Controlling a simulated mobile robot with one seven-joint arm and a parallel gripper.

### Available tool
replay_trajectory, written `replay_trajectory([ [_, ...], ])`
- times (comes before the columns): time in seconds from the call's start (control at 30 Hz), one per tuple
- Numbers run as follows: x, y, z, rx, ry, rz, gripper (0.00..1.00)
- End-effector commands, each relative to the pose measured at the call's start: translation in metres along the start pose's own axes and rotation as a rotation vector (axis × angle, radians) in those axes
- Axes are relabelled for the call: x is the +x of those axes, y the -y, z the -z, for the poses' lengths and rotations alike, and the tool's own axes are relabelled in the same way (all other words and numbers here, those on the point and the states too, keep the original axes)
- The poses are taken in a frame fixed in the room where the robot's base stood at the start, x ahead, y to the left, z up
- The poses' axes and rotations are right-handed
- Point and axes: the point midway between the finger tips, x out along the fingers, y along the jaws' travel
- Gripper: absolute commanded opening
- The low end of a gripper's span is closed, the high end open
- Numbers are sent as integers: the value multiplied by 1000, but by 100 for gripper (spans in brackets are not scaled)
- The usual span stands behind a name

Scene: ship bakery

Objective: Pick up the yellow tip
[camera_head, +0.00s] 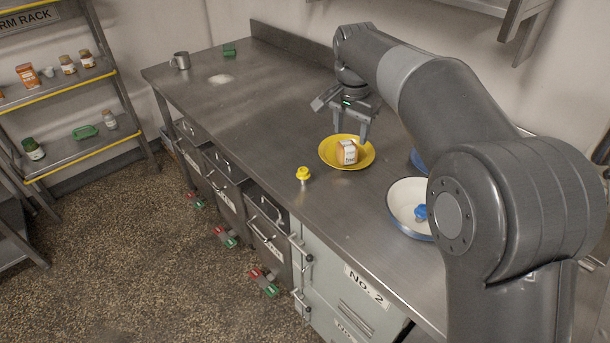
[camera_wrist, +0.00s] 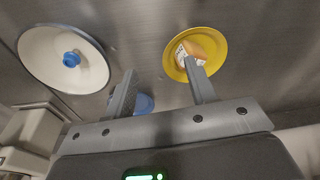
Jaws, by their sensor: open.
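The yellow tip (camera_head: 303,173) stands on the steel counter (camera_head: 265,130) near its front edge, left of the yellow bowl (camera_head: 326,155). It has a yellow top and a paler lower part. It does not show in the wrist view. My gripper (camera_head: 350,130) is above the counter at the yellow bowl, behind and to the right of the tip and apart from it. Its two fingers are spread with nothing between them; they also show in the wrist view (camera_wrist: 160,68).
A small labelled packet (camera_head: 347,152) sits in the yellow bowl. A white bowl (camera_head: 400,200) holds a blue tip (camera_head: 420,212). A blue object (camera_wrist: 144,104) is partly hidden by my gripper. A grey mug (camera_head: 181,60) and green item (camera_head: 229,50) stand far left; the counter's middle is clear.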

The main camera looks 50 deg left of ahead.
Motion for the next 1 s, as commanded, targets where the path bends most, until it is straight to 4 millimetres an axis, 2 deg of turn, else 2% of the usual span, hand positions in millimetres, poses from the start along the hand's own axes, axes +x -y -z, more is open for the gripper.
replay_trajectory([
  [0.03, 14, 27, -12, -13, 9, -8, 51],
  [0.1, 27, 54, -25, -18, 17, -15, 51],
  [0.2, 41, 83, -41, -23, 24, -24, 51],
  [0.3, 50, 100, -52, -24, 27, -28, 51],
  [0.43, 60, 108, -59, -24, 30, -33, 51],
  [0.7, 101, 106, -60, -24, 31, -35, 51],
  [0.87, 112, 105, -60, -24, 30, -33, 51],
  [1.0, 128, 103, -64, -24, 31, -34, 51],
])
